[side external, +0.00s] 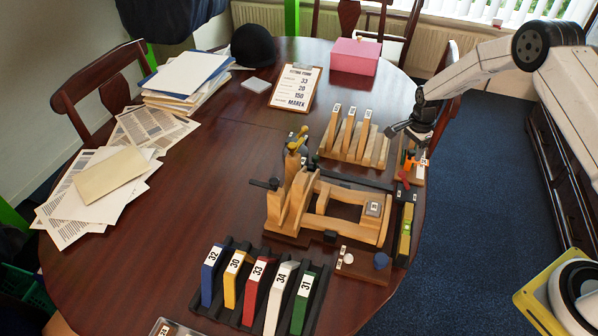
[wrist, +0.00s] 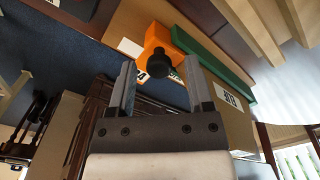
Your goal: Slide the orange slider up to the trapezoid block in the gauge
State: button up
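The orange slider (side external: 409,157) stands at the far right of the table, just below my gripper (side external: 420,132). In the wrist view the orange slider (wrist: 157,38) lies just ahead of the fingertips, with a black knob (wrist: 181,66) facing my gripper (wrist: 160,75). The gauge (side external: 417,181) is a small wooden base at the table's right edge, partly hidden by my gripper. I cannot clearly make out the trapezoid block.
A wooden rack (side external: 352,148) with labelled upright pieces stands left of my gripper. A wooden saddle fixture (side external: 330,205), a yellow level (side external: 405,235) and a black rack of coloured numbered pieces (side external: 258,290) stand nearer the front.

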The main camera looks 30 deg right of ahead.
jog(key=shift+r, duration=0.15)
jog(key=shift+r, duration=3.75)
jog(key=shift+s+a+r+n, duration=0.25)
jog(key=shift+a+r+n, duration=0.15)
jog(key=shift+a+r, duration=0.05)
jog(key=s+a+r+n+t, duration=0.1)
jog(key=s+a+r+n, duration=0.2)
jog(key=s, duration=0.4)
jog(key=s+a+r+n, duration=0.3)
jog(key=s+a+n, duration=0.3)
jog(key=s+n, duration=0.2)
jog(key=s+a+r+n+t, duration=0.1)
jog(key=s+a+r+n, duration=0.2)
jog(key=s+a+n, duration=0.2)
jog(key=s+n, duration=0.1)
jog(key=s, duration=0.2)
jog(key=shift+s+r+t, duration=0.15)
jog(key=shift+r+t, duration=0.15)
jog(key=shift+r, duration=0.1)
